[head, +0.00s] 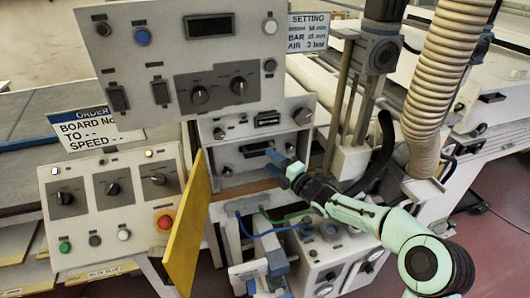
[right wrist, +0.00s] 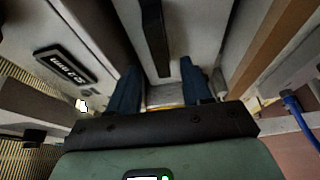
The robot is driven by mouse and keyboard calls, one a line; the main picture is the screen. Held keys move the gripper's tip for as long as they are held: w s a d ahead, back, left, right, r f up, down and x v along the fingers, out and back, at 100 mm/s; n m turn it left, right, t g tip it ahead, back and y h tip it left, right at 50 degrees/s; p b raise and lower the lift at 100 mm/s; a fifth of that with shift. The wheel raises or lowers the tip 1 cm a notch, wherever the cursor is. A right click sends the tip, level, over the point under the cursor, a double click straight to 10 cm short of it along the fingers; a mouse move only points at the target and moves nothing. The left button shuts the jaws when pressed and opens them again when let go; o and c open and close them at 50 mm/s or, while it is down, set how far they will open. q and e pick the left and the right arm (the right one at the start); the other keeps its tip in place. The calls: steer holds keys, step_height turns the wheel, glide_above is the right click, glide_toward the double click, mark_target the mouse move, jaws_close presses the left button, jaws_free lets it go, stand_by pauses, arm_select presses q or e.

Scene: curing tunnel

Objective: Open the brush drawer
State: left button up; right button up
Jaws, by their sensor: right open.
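A pale drawer front (head: 232,157) with a dark bar handle (head: 258,147) sits in the machine's middle unit, below a small dark label plate (head: 268,119). My right gripper (head: 277,163) is in front of it, just right of and below the handle. In the right wrist view its two blue fingers (right wrist: 161,90) stand apart with nothing between their tips. A dark bar handle (right wrist: 155,38) on a pale front lies ahead, roughly in line with the gap. I cannot tell whether the fingertips touch anything. The drawer looks shut. My left gripper is not in view.
A yellow panel (head: 187,230) stands out at the left of the drawer. A control box with an orange-red button (head: 165,221) is further left. Blue and green hoses (head: 282,222) hang below my gripper. A ribbed duct (head: 440,80) rises at the right.

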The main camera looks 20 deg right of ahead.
mark_target(261, 154)
steer(key=p+x, duration=0.1)
steer(key=x, duration=0.3)
steer(key=shift+w, duration=0.1)
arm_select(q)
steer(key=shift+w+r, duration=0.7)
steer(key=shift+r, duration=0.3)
